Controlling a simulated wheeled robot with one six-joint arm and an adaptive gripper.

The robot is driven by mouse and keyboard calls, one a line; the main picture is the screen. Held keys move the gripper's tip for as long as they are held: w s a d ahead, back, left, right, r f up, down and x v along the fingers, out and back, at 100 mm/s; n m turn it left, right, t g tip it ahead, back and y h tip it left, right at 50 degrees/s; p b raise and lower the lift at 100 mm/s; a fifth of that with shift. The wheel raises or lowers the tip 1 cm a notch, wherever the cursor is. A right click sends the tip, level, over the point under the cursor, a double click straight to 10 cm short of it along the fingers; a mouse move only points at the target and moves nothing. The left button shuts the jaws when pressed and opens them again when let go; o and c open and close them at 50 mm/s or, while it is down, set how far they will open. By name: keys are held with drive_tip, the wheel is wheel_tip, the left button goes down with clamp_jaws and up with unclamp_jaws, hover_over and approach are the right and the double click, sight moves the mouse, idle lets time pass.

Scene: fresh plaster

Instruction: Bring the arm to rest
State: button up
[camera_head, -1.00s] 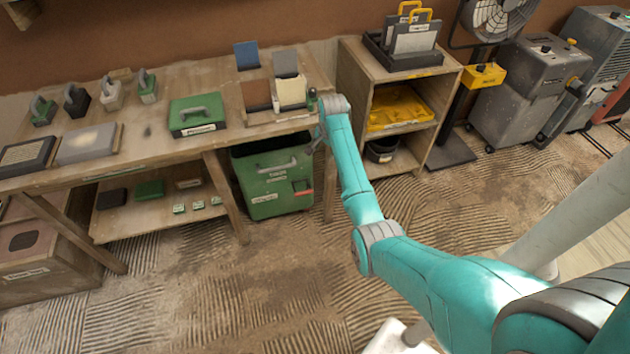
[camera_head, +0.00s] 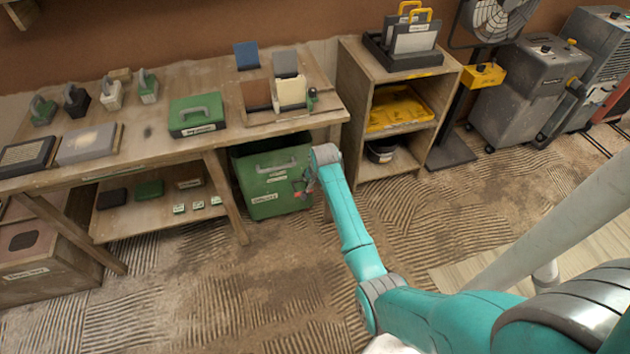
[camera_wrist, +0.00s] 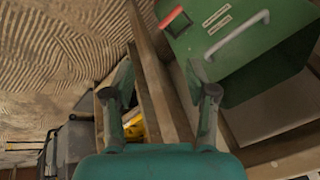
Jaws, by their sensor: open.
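My teal arm reaches from the lower right of the head view toward the workbench. My gripper (camera_head: 308,186) is small there, below the bench's front edge and in front of the green bin (camera_head: 268,180). In the wrist view my gripper (camera_wrist: 160,92) has its two fingers spread wide, with nothing held between them. Whether a finger touches the bin or bench leg cannot be told.
The ridged floor (camera_head: 250,290) in front is clear.

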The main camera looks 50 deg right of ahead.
drive_tip(key=shift+a, duration=0.1)
idle(0.4)
drive_tip(key=s+a+f+n+t, duration=0.1)
drive_tip(key=s+a+f+n, duration=0.1)
drive_tip(key=s+a+f, duration=0.4)
drive_tip(key=s+a+f+n+t, duration=0.1)
drive_tip(key=s+a+n, duration=0.1)
drive_tip(key=s+a, duration=0.35)
drive_tip(key=s+a+r+n+t, duration=0.2)
drive_tip(key=s+a+n+t, duration=0.1)
drive_tip(key=s+a, duration=0.75)
drive_tip(key=s+a+r+n+t+y, duration=0.1)
drive_tip(key=s+a+r+n+t, duration=0.2)
drive_tip(key=s+r, duration=0.8)
drive_tip(key=s+a+r+n+t+y, duration=0.1)
drive_tip(key=s+a+r+n+t, duration=0.1)
drive_tip(key=s+a+r+n, duration=0.2)
drive_tip(key=s+a+r, duration=0.2)
drive_tip(key=s+r, duration=0.1)
drive_tip(key=r, duration=0.2)
drive_tip(key=s+a+r, duration=0.1)
drive_tip(key=s+r, duration=0.3)
drive_tip(key=r, duration=0.2)
drive_tip(key=shift+a+r+n+t, duration=0.25)
drive_tip(key=shift+a+n+t, duration=0.05)
drive_tip(key=shift+a+t, duration=0.1)
